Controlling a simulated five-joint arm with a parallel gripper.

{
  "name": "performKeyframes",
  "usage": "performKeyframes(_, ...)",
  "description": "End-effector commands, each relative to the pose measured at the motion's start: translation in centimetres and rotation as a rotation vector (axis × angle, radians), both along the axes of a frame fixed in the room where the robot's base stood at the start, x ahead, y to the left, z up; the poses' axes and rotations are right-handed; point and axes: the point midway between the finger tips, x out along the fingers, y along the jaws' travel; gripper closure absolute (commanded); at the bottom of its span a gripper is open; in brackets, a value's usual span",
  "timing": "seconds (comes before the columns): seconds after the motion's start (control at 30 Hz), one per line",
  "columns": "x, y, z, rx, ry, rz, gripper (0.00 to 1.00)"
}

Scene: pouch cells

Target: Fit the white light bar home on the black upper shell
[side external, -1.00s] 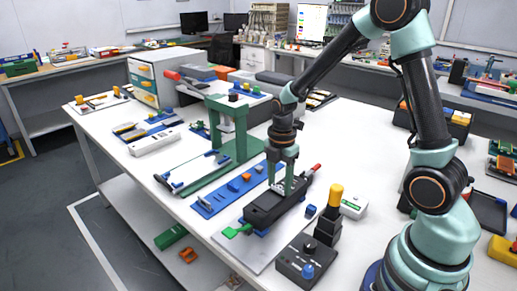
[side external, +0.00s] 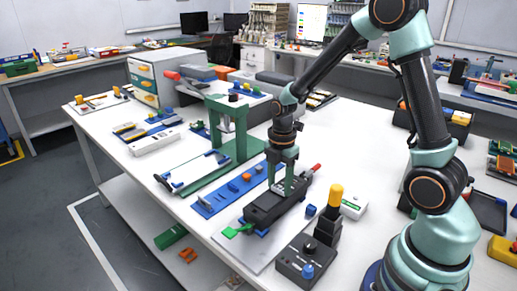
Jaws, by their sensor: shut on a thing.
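The black upper shell (side external: 262,214) is a long dark block on a grey plate near the front edge of the table. My gripper (side external: 283,189) points straight down over the far half of the shell, with its fingertips at the shell's top. It is shut on the white light bar (side external: 279,187), of which only a small pale part shows between the fingers. The fingers hide most of the bar, and I cannot tell whether it touches the shell or is seated.
A green lever (side external: 237,231) and a red-handled tool (side external: 316,168) lie at the shell's two ends. A blue strip (side external: 218,199) and a green press stand (side external: 229,128) are to the left. A black control box (side external: 302,262) and a dark post with a yellow top (side external: 335,196) stand to the right.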

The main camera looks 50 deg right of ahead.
Motion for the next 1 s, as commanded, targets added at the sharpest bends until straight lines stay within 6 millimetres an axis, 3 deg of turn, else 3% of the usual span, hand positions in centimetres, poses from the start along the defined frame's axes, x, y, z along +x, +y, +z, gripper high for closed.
performKeyframes(0.27, -0.01, 0.0, -0.63, 0.0, 0.0, 0.0, 0.98)
performKeyframes(1.0, 0.01, 0.0, 0.3, 0.0, 0.0, 0.0, 0.98)
